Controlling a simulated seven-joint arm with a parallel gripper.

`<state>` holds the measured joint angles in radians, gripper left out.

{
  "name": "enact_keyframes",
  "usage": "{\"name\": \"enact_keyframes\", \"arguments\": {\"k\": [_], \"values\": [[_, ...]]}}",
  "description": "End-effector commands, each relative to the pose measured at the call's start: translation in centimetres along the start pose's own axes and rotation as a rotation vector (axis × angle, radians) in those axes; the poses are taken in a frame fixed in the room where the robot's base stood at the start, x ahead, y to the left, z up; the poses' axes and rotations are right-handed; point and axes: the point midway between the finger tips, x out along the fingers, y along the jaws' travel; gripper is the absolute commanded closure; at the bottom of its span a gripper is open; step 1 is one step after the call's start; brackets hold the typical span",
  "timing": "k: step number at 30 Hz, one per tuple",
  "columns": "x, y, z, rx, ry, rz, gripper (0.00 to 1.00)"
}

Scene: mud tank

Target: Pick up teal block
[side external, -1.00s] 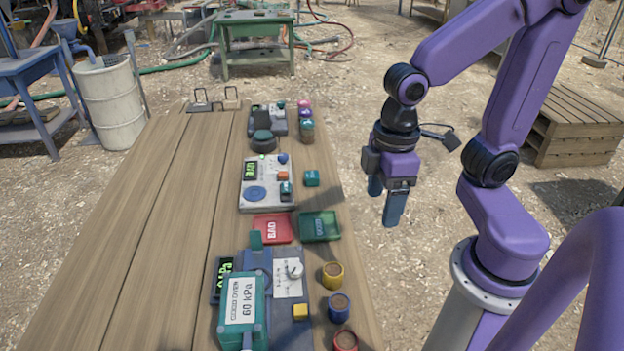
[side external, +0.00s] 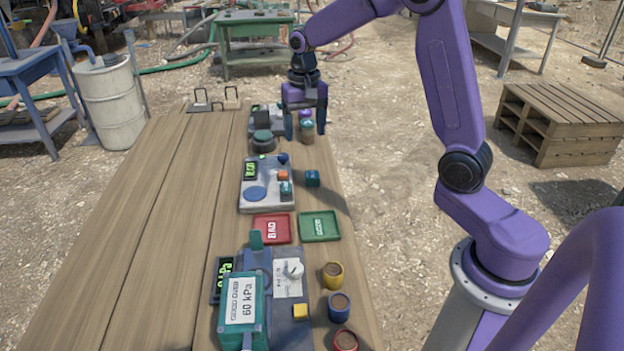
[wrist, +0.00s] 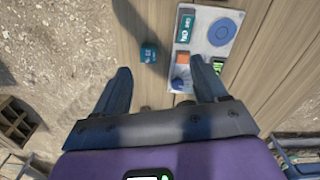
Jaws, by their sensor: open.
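A small teal block (side external: 312,178) sits on the wooden table just right of the grey scale-like panel. It also shows in the wrist view (wrist: 148,53), where it lies beyond my fingertips and a little left of the middle. Another teal piece (side external: 286,188) rests on the panel; it appears in the wrist view with pale markings (wrist: 186,28). My gripper (side external: 305,127) hangs fingers-down over the far end of the table, farther back than the teal block. Its two fingers are spread apart with nothing between them, as the wrist view also shows (wrist: 161,68).
The panel (side external: 256,207) carries an orange block (side external: 283,176) and a blue knob (side external: 283,158). A red tray (side external: 272,228) and a green tray (side external: 320,226) lie nearer. Several cups and a teal pressure device (side external: 243,312) stand in front. The table's left side is clear.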

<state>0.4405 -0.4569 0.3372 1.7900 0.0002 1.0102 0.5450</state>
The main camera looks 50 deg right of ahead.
Motion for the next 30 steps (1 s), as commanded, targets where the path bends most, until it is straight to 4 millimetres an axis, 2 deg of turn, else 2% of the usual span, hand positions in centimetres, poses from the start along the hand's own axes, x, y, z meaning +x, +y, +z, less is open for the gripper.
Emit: {"name": "enact_keyframes", "arguments": {"k": [1,3,9,14,30], "values": [[0.3,0.8,-1.4,0.061,-0.002,0.002,0.28],[0.6,1.8,-2.8,0.135,-0.003,0.002,0.28],[1.1,3.7,-5.1,0.256,-0.004,0.003,0.28],[2.3,4.0,-5.4,0.274,-0.006,0.004,0.28],[11.9,4.0,-5.3,0.271,-0.007,0.005,0.28]]}}
